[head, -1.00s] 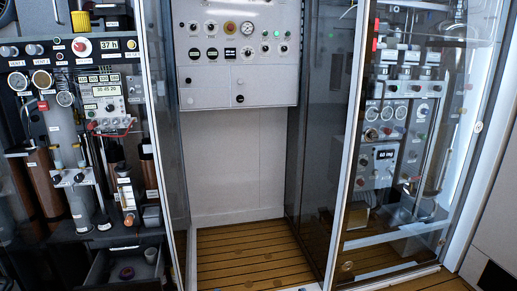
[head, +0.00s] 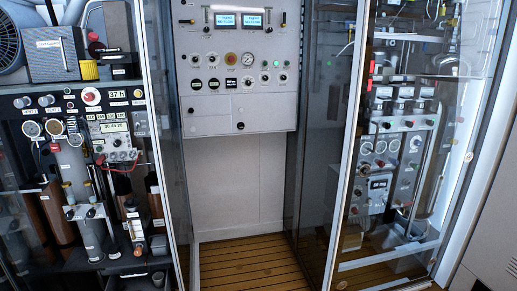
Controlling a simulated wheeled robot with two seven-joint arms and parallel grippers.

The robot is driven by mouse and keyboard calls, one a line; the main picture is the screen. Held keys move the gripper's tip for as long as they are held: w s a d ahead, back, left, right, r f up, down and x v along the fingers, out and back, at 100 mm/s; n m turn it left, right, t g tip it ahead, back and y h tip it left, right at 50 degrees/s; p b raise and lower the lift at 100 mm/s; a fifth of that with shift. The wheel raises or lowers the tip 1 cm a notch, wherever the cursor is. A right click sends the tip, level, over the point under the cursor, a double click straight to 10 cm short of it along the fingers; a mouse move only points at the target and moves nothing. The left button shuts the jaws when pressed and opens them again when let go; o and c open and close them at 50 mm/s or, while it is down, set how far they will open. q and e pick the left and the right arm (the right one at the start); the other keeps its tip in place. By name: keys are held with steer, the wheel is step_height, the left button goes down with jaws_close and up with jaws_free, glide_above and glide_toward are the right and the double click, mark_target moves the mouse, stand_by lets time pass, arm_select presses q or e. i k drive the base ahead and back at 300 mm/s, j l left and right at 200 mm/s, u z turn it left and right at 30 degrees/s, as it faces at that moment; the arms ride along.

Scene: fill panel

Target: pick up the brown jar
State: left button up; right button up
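I cannot pick out a brown jar for certain. Brown upright cylinders (head: 58,215) stand in the left rack, partly hidden behind grey tubes and fittings. A small cup-like thing (head: 158,245) sits low at the rack's right side, too small to make out well. Neither of my grippers shows in the head view.
The left rack (head: 70,103) carries gauges, knobs and a timer display. A white control panel (head: 237,105) hangs in the middle above a bare wall and a clear slatted wooden floor (head: 250,268). Glass doors (head: 312,150) stand on both sides. Another instrument cabinet (head: 395,150) is at right.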

mark_target(115, 251)
steer(key=u, duration=1.15)
